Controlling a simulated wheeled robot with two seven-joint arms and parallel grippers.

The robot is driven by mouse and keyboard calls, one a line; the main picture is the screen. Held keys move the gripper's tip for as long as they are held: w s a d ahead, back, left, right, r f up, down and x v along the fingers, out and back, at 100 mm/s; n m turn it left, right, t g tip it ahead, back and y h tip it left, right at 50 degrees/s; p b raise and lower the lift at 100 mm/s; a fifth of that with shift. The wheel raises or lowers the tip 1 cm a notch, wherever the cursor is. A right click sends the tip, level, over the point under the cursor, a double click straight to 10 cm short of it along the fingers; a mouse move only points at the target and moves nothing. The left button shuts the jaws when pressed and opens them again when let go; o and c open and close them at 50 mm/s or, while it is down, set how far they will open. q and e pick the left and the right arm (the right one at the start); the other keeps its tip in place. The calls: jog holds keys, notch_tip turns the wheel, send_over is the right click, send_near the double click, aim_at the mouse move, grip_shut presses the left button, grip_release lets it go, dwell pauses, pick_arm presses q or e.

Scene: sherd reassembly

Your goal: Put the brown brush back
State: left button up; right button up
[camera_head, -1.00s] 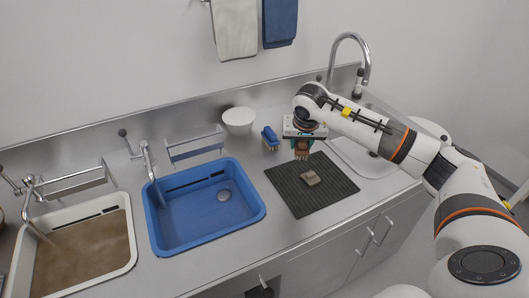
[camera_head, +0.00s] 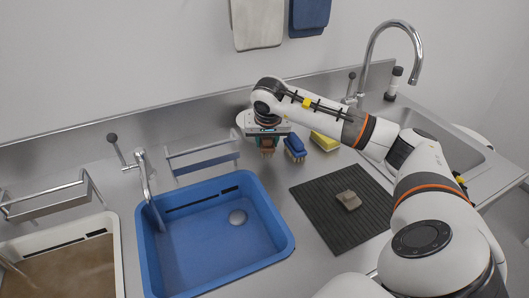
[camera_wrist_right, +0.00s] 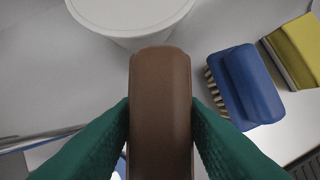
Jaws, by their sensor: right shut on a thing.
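The brown brush (camera_wrist_right: 160,110) is held between the green fingers of my right gripper (camera_wrist_right: 160,135) in the right wrist view. In the head view my right gripper (camera_head: 267,143) is above the counter behind the blue basin, with the brown brush (camera_head: 267,152) hanging below it, just left of the blue brush (camera_head: 295,148). The blue brush (camera_wrist_right: 246,84) lies right of the brown brush in the wrist view, with a gap between them. Whether the brown brush touches the counter I cannot tell. My left gripper is not in view.
A yellow sponge (camera_head: 325,140) lies right of the blue brush. A white bowl (camera_wrist_right: 130,14) stands just beyond the brown brush. The blue basin (camera_head: 282,232) is in front. A dark ribbed mat (camera_head: 322,215) carries a brown-grey sherd (camera_head: 348,200). A wire rack (camera_head: 202,158) stands at left.

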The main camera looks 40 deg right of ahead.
aim_at(267, 161)
jog(key=shift+f, duration=2.15)
jog(key=shift+f, duration=0.1)
jog(key=shift+f, duration=0.15)
jog(key=o, duration=0.9)
jog(key=shift+r, duration=0.4)
jog(key=v, duration=1.1)
jog(key=shift+s+a+r, duration=0.15)
jog(key=shift+r, duration=0.2)
